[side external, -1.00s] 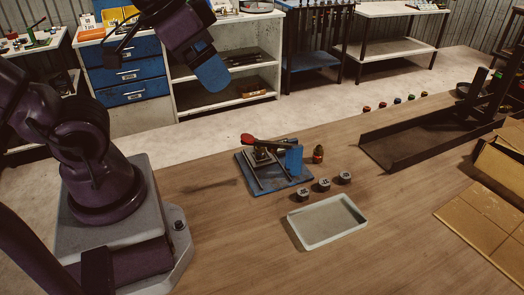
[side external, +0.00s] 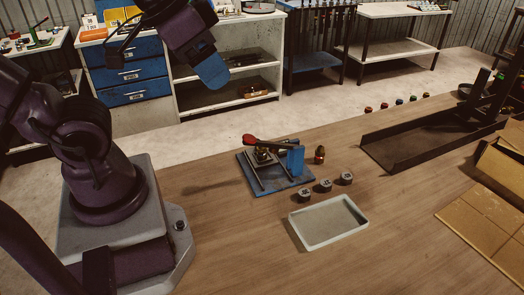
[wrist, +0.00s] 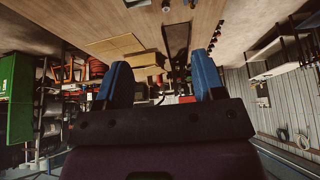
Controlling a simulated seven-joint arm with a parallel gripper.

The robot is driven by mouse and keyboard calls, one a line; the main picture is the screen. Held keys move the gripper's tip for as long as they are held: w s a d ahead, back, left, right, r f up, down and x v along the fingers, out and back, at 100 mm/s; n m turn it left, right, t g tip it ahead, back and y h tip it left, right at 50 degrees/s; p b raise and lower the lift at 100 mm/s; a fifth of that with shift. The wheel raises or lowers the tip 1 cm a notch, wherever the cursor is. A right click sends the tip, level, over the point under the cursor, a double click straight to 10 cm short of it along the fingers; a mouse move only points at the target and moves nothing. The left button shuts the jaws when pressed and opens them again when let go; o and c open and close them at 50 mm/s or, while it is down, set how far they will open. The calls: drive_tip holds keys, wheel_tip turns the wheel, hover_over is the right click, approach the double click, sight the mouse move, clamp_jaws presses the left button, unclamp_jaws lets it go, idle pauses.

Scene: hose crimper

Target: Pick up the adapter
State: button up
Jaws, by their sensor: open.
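A small brass-coloured fitting with a dark red part, which looks like the adapter (side external: 319,155), stands upright on the wooden table just right of the crimper in the side external view. The hand crimper (side external: 270,172) has a blue base plate, a red-tipped lever and a blue upright plate. My gripper (wrist: 162,82) is open and empty, with its two blue fingers apart in the wrist view. In the side external view a blue finger (side external: 212,72) hangs high in the air, well above the table and left of the fitting. I cannot pick out the fitting in the wrist view.
Three grey cylindrical pieces (side external: 326,185) stand in a row in front of the fitting. A shallow pale tray (side external: 328,241) lies nearer. A dark channel-like fixture (side external: 400,160) and cardboard (side external: 490,225) are at right. Several small coloured pieces (side external: 399,101) line the back edge.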

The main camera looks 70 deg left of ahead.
drive_tip(key=n+g, duration=0.6)
drive_tip(key=n, duration=1.5)
hover_over(262, 150)
drive_tip(key=a, duration=0.1)
wheel_tip(262, 150, down, 19)
wheel_tip(262, 150, down, 7)
drive_tip(key=shift+a+r, duration=0.1)
drive_tip(key=shift+r, duration=0.1)
drive_tip(key=shift+w+f, duration=0.15)
drive_tip(key=shift+f, duration=1.3)
drive_tip(key=shift+w+f, duration=0.1)
drive_tip(key=shift+f, duration=1.35)
drive_tip(key=c, duration=1.1)
